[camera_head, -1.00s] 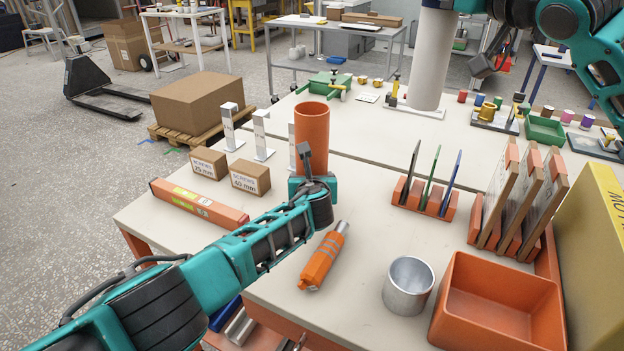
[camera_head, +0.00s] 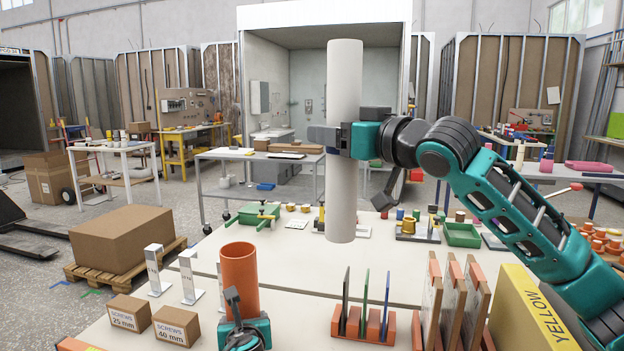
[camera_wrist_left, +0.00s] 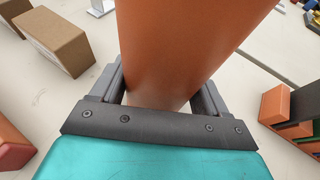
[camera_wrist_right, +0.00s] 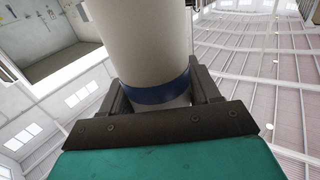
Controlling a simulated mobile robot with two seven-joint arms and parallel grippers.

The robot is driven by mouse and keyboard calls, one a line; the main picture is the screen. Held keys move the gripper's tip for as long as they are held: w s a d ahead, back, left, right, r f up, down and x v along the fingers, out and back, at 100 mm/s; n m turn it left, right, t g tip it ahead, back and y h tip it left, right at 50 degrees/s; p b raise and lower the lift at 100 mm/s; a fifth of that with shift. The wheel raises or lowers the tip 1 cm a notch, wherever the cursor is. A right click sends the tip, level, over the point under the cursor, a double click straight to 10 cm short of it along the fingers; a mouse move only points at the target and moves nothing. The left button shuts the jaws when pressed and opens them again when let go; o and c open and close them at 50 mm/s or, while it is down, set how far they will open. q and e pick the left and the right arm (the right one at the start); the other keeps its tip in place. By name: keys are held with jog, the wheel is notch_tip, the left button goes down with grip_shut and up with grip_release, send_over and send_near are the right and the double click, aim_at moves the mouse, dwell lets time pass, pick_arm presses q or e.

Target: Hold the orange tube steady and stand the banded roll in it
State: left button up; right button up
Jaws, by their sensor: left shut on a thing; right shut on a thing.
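The orange tube (camera_head: 239,278) stands upright on the table at lower left of the head view. My left gripper (camera_head: 243,328) is shut around its lower part; the left wrist view shows the tube (camera_wrist_left: 185,40) between both fingers (camera_wrist_left: 160,105). The banded roll (camera_head: 343,100) is a long pale cylinder, held upright in the air to the right of and beyond the tube in the head view. My right gripper (camera_head: 340,138) is shut on it. A blue band (camera_wrist_right: 158,92) shows on the roll in the right wrist view. The roll's lower end is apart from the tube.
Two screw boxes (camera_head: 176,325) and white upright stands (camera_head: 189,277) are left of the tube. An orange rack (camera_head: 362,325) with thin coloured plates stands to the right, beside upright boards (camera_head: 455,300). A green bin (camera_head: 462,235) is farther back.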

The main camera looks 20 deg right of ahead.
jog(key=w+a+n+g+y, duration=0.2)
jog(key=w+a+n+y, duration=0.15)
jog(key=w+a, duration=1.05)
jog(key=shift+m+y, duration=0.25)
jog(key=shift+y, duration=0.2)
jog(key=shift+s+a+f, duration=0.4)
jog(key=shift+f, duration=0.35)
jog(key=shift+s+a+f, duration=0.35)
jog(key=shift+a+f, duration=0.1)
jog(key=shift+f, duration=0.25)
jog(key=shift+s+a+f, duration=0.4)
jog(key=shift+f, duration=0.35)
jog(key=shift+f, duration=2.5)
jog(key=o, duration=1.2)
